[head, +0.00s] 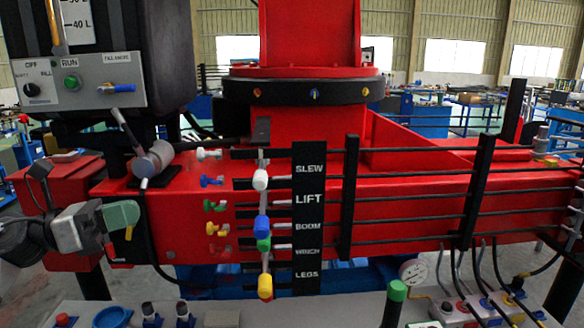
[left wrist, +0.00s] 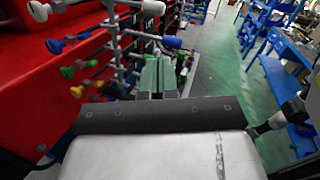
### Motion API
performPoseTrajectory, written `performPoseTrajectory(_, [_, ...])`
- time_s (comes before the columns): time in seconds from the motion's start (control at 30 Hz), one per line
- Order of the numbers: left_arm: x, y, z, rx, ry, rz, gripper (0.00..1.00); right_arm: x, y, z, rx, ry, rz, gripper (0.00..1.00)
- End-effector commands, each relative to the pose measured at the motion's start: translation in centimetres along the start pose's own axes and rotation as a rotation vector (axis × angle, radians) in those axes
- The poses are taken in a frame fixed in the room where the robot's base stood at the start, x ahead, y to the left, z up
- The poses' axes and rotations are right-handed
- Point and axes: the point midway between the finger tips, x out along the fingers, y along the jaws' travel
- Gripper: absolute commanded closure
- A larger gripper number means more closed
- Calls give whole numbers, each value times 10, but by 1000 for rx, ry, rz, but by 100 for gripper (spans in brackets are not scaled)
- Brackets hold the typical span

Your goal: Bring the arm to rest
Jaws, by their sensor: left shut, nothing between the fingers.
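My left gripper (head: 128,215) is at the left in the head view, in front of the red crane base (head: 400,205). Its green fingers are shut with nothing between them, and they also show in the left wrist view (left wrist: 158,78). The lever bank is to the right of the gripper, clearly apart from it in the head view. It has a white knob (head: 261,180), a blue knob (head: 262,224), a green knob (head: 264,243) and a yellow knob (head: 265,287). I cannot make out my right gripper.
A black label strip (head: 308,262) reads SLEW, LIFT, BOOM, WINCH, LEGS. A grey control box (head: 82,84) with a green RUN button hangs above the gripper. A dark hose runs close beside the fingers. A grey bench (head: 340,312) with fittings lies in front.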

Motion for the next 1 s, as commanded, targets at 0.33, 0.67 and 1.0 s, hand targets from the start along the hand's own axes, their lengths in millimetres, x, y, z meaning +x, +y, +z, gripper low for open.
performPoseTrajectory(0.33, [34,2,-45,-466,-365,83,100,0,0,-1,1,2,0,54])
performPoseTrajectory(0.67, [9,8,-182,-1441,-959,471,100,0,-3,-1,-1,2,-3,54])
performPoseTrajectory(1.0, [-54,-85,-356,-2235,-1407,1175,100,0,-3,0,-2,0,-5,54])
